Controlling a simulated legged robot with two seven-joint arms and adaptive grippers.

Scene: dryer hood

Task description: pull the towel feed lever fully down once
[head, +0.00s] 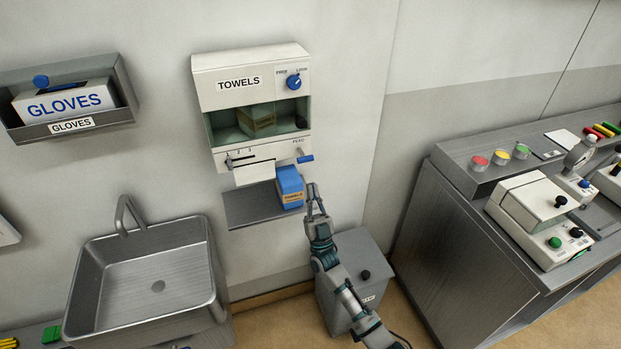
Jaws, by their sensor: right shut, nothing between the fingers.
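The white towel dispenser (210,78) hangs on the wall in the head view, with a TOWELS label and a glass window. The blue feed lever (305,158) sticks out at its lower right, under the small FEED marking. A white paper towel (255,173) hangs from the slot below. My right gripper (313,188) is shut and empty. It appears a little below the lever, just right of a blue towel pack, and looks apart from the lever. My left gripper is not in view.
The blue towel pack (289,187) stands on a metal shelf (245,207) under the dispenser. A grey bin (355,250) stands below. A sink (150,280) and glove box (66,102) are at left. A metal bench (465,235) with devices is at right.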

